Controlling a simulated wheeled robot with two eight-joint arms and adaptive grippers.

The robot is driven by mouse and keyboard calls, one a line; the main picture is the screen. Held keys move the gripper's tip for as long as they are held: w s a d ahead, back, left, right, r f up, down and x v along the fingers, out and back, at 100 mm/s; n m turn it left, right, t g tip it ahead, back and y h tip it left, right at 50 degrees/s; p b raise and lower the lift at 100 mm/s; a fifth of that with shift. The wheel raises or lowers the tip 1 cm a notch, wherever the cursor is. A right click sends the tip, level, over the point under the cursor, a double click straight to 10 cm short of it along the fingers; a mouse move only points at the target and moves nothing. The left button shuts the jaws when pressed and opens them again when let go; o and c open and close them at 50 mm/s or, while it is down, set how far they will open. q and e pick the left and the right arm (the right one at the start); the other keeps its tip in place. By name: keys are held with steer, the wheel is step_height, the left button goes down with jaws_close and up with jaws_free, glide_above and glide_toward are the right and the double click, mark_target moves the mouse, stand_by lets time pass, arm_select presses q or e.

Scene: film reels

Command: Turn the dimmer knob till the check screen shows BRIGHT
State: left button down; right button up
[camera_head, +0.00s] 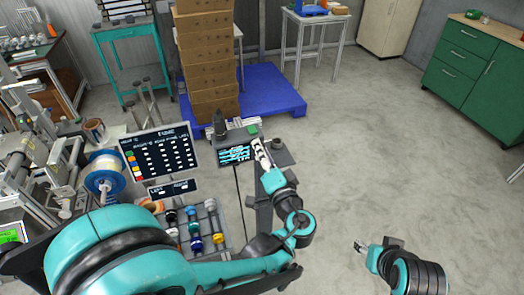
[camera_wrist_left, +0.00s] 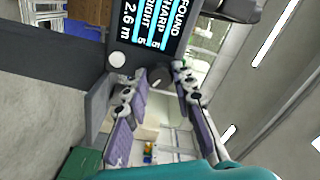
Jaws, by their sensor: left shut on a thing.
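The check screen (camera_head: 235,153) stands in the middle of the head view, with text too small to read there. In the left wrist view the screen (camera_wrist_left: 150,25) is turned sideways and cut off; I read "FOUND", "HARP 5", "RIGHT 5" and "2.6 m". My left gripper (camera_head: 261,153) is just right of the screen. In the left wrist view its fingers (camera_wrist_left: 152,88) are on either side of a dark round knob (camera_wrist_left: 157,75) below the screen, shut on it; the contact is partly unclear. My right gripper (camera_head: 361,247) is low over open floor, its jaws too small to judge.
A dark chart board (camera_head: 165,153) and a rack of coloured reels (camera_head: 193,225) stand left of the screen. Stacked cardboard boxes (camera_head: 207,65) sit on a blue pallet (camera_head: 262,92) behind. A pale round button (camera_wrist_left: 117,60) is beside the knob. The floor at right is clear.

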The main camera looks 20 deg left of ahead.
arm_select(q)
steer(key=c, duration=1.3)
jaws_free()
steer(key=shift+o, duration=0.2)
steer(key=v, duration=1.2)
